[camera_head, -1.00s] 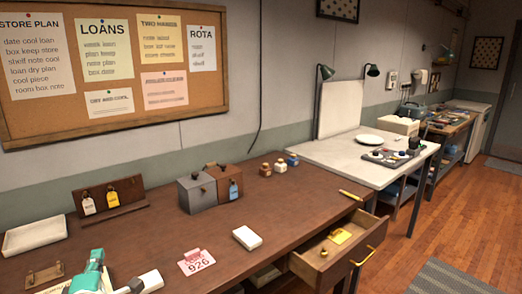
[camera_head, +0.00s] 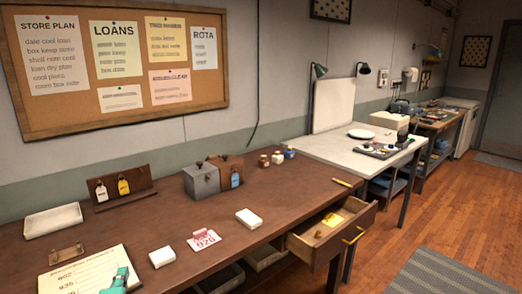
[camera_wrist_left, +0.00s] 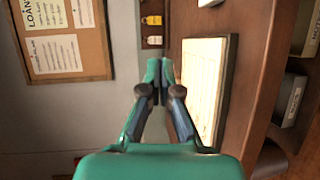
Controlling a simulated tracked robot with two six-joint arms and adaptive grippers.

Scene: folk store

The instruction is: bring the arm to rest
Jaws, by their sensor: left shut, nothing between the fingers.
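My left gripper shows in the left wrist view (camera_wrist_left: 158,80), with its fingertips together and nothing between them. In the head view only a teal part of my left arm shows at the bottom edge, over the lower right of a cream sheet or board with writing (camera_head: 78,272). The fingertips are not clear there. In the wrist view the gripper is in front of the wall and the brown counter, beside the pale board (camera_wrist_left: 208,85). My right gripper is not in view.
The brown counter (camera_head: 130,222) holds white blocks (camera_head: 162,257), a pink number card (camera_head: 204,239), a grey box (camera_head: 201,181), a tag rack (camera_head: 128,182) and a white tray (camera_head: 52,220). An open drawer (camera_head: 318,250) juts out at the right. The floor beyond is clear.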

